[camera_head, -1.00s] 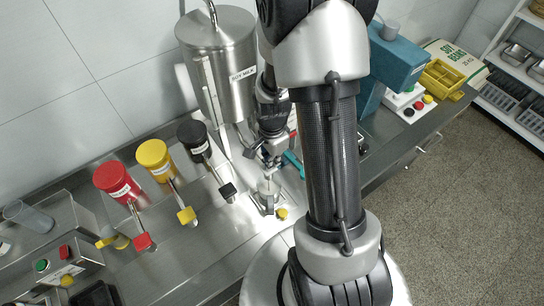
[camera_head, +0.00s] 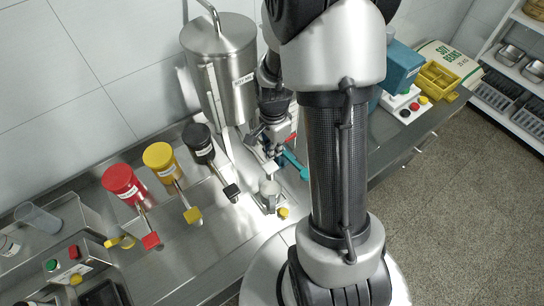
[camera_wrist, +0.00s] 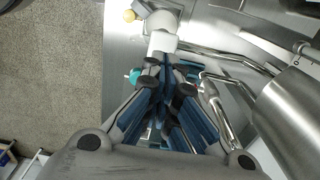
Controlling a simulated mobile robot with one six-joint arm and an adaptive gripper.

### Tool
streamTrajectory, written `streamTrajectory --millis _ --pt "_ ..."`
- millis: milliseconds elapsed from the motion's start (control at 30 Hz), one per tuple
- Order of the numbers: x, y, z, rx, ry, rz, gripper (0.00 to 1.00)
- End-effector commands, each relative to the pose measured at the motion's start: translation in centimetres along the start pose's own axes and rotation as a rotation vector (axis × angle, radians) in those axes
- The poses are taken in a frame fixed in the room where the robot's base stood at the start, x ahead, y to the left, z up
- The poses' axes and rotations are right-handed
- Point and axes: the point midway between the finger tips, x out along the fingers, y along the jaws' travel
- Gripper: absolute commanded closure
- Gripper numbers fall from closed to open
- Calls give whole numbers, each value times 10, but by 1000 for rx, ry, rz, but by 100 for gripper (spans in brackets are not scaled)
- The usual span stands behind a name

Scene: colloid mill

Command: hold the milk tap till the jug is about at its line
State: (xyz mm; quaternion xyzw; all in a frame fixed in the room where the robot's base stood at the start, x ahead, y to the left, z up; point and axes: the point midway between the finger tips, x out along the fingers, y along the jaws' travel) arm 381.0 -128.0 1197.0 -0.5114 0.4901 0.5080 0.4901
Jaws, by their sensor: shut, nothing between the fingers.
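The steel tank marked SOY MILK (camera_head: 222,75) stands at the back wall in the head view.
A yellow knob (camera_head: 283,212) sits beside the jug. A teal bar (camera_head: 296,165) lies close right of my gripper. Bent steel pipes (camera_wrist: 235,58) run near the fingers.

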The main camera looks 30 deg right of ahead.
Motion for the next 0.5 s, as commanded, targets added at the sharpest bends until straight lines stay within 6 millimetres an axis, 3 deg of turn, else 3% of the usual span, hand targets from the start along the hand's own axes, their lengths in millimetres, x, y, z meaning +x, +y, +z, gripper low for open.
streamTrajectory --millis 200,500 --pt "-46 0 0 0 1 -3 100" --pt "-72 0 0 0 -1 1 100"
